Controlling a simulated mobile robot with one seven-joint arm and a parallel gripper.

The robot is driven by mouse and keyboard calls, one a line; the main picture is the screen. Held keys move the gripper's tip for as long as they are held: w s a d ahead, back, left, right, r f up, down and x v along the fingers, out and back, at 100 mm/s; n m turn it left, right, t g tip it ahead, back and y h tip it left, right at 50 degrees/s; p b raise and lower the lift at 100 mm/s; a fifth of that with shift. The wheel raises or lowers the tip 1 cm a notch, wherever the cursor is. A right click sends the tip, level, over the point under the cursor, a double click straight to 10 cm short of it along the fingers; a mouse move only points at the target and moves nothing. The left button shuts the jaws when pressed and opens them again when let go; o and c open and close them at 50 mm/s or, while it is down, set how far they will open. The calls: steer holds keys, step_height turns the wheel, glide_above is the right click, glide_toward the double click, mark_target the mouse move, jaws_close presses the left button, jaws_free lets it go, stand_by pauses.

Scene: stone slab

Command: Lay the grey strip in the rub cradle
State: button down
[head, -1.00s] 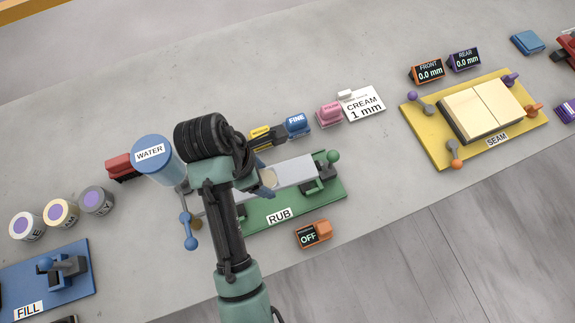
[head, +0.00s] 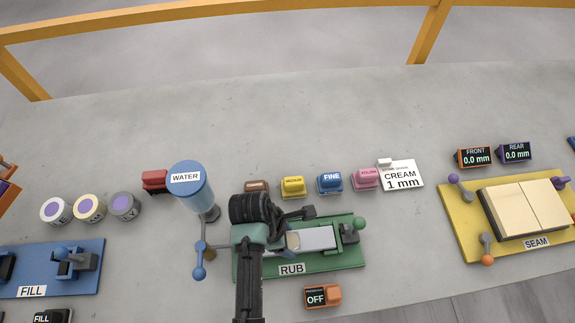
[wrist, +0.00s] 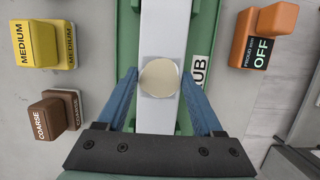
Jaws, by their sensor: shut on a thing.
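The grey strip (head: 313,238) lies lengthwise over the green rub cradle (head: 345,260), its right end near the dark clamp with the green knob (head: 352,232). In the wrist view the strip (wrist: 165,25) runs along the green base (wrist: 205,30) and bears a round cream disc-shaped patch (wrist: 159,77). My gripper (wrist: 159,82) has one blue finger on each side of the strip, shut on it around the patch. In the head view my arm hides the strip's left part. I cannot tell whether the strip touches the cradle's bed.
A blue WATER bottle (head: 190,188) stands left of the cradle. Brown, yellow, blue and pink blocks line the back, including the MEDIUM block (head: 293,187). An orange OFF box (head: 322,296) sits in front. The yellow SEAM fixture (head: 465,225) is at right, the blue FILL fixture (head: 85,255) at left.

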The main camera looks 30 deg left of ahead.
steer(key=shift+f, duration=0.15)
steer(key=shift+c, duration=0.2)
jaws_free()
